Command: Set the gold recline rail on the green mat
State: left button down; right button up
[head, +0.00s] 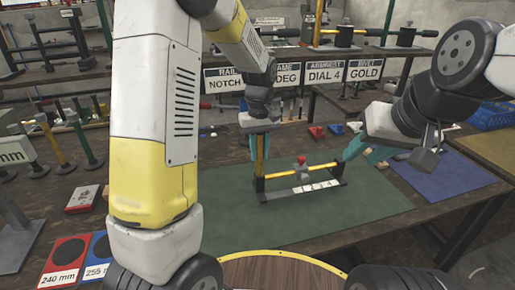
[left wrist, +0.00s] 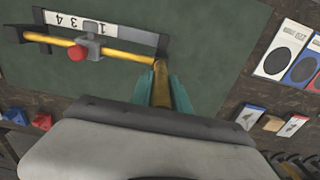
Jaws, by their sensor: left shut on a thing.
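The gold recline rail (head: 315,171) has a gold bar between black ends, a numbered white strip on its dark base, and a grey slider with a red knob. It is over the green mat (head: 350,215), seemingly resting on it; exact contact is unclear. My left gripper (head: 260,133) is shut on the upright gold post at the rail's left end. In the left wrist view, the rail (left wrist: 125,51) runs leftward from the teal fingers (left wrist: 162,92). My right gripper (head: 360,154) is near the rail's right end with its teal fingers apart and appears empty.
A blue mat (head: 435,176) lies to the right. A red disc card (head: 66,257) and a blue one (head: 97,250) lie at front left. Signs (head: 290,75) hang from a shelf behind. The green mat's front is clear.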

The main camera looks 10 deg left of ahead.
pick_arm(q)
jog(key=shift+w+a+f, duration=0.75)
jog(key=shift+a+f, duration=0.05)
jog(key=shift+f, duration=0.2)
jog(key=shift+w+a+f, duration=0.7)
jog(key=shift+a+f, duration=0.1)
jog(key=shift+f, duration=0.25)
jog(key=c, duration=1.2)
grip_release()
jog(key=shift+c, duration=0.2)
